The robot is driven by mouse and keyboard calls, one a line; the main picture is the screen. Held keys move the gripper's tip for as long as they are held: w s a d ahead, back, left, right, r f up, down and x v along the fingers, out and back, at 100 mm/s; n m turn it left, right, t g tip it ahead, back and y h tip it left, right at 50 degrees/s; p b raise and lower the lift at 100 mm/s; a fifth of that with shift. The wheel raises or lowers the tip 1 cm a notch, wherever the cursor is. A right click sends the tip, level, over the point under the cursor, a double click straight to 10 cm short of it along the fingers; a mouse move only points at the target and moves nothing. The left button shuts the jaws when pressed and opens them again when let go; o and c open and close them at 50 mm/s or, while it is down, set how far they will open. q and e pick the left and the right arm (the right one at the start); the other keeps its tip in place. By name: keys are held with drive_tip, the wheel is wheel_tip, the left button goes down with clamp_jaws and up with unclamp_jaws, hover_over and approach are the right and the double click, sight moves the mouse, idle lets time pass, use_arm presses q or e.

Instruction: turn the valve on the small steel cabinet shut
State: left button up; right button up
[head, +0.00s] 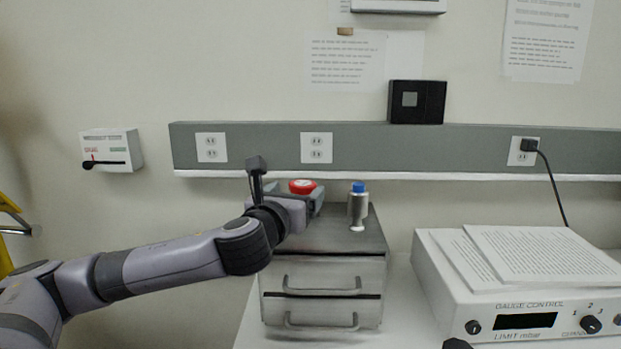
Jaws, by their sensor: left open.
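The small steel cabinet (322,273) has drawers with bar handles and stands on a white surface in the head view. A round red knob (302,186) with a white mark on top shows at the back left of the cabinet; I take it for the valve handle. My left arm comes in from the left, and my left gripper (312,200) is open at the red knob. The gripper hides the knob's lower part and stem, and I cannot tell whether they touch.
A metal cylinder with a blue cap (358,205) stands on the cabinet top, right of the knob. A white gauge control box (440,280) with papers on it is to the right. A wall box with a black lever (105,163) is at left. A grey outlet rail (260,145) runs behind.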

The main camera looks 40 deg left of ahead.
sight(307, 181)
use_arm(q)
drive_tip(key=shift+w+a+r, duration=0.15)
drive_tip(key=shift+w+a, duration=0.1)
drive_tip(key=shift+w, duration=0.35)
drive_tip(key=shift+p+x, duration=0.8)
drive_tip(key=shift+x, duration=1.95)
drive_tip(key=c, duration=1)
